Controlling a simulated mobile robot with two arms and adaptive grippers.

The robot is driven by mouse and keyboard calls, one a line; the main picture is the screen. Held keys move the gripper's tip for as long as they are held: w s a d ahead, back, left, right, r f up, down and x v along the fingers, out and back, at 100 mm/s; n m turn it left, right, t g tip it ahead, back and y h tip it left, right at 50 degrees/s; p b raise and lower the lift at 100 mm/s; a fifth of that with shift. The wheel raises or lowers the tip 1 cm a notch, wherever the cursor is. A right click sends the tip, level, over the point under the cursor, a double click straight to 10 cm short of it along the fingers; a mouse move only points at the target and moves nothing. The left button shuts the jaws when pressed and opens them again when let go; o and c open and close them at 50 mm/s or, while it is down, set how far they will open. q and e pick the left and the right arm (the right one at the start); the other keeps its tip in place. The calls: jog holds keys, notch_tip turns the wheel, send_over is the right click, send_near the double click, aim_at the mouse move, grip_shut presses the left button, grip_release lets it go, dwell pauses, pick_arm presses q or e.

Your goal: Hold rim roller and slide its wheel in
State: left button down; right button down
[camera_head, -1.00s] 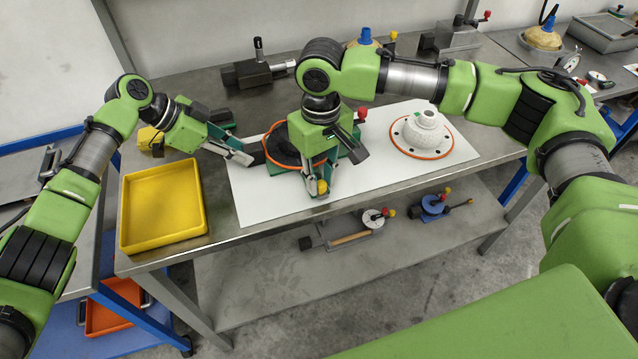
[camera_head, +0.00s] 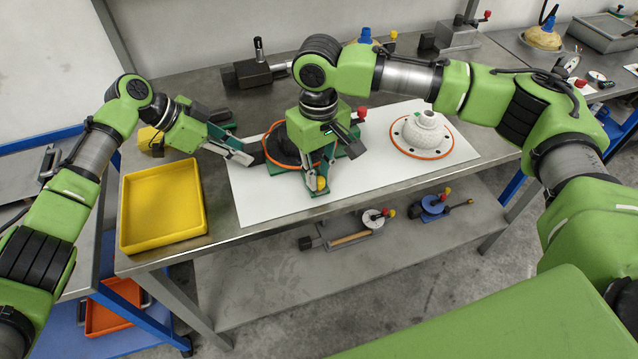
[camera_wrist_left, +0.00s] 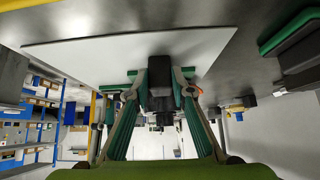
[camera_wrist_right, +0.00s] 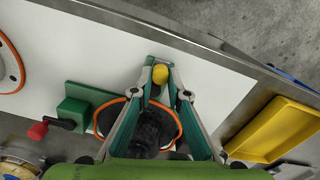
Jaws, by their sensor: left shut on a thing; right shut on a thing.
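The rim roller stands on the white board, with a green base (camera_wrist_right: 88,98), a red knob (camera_head: 361,113) and a black disc with an orange rim (camera_head: 268,133). My left gripper (camera_head: 247,158) is shut on a dark block (camera_wrist_left: 160,82) at the left side of the roller. My right gripper (camera_head: 318,185) reaches down over the roller. It is shut on a yellow knob (camera_wrist_right: 160,73), which also shows in the head view (camera_head: 320,183). My right gripper hides much of the roller, so I cannot tell how the wheel sits in it.
A white dome with an orange-rimmed flange (camera_head: 423,134) stands on the right of the white board (camera_head: 250,205). A yellow tray (camera_head: 163,205) lies at the table's left. A dark vise-like tool (camera_head: 255,73) is behind. The board's front strip is clear.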

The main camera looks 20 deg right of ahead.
jog(key=shift+w, duration=0.6)
jog(key=c, duration=1.9)
grip_release()
notch_tip(320, 180, up, 12)
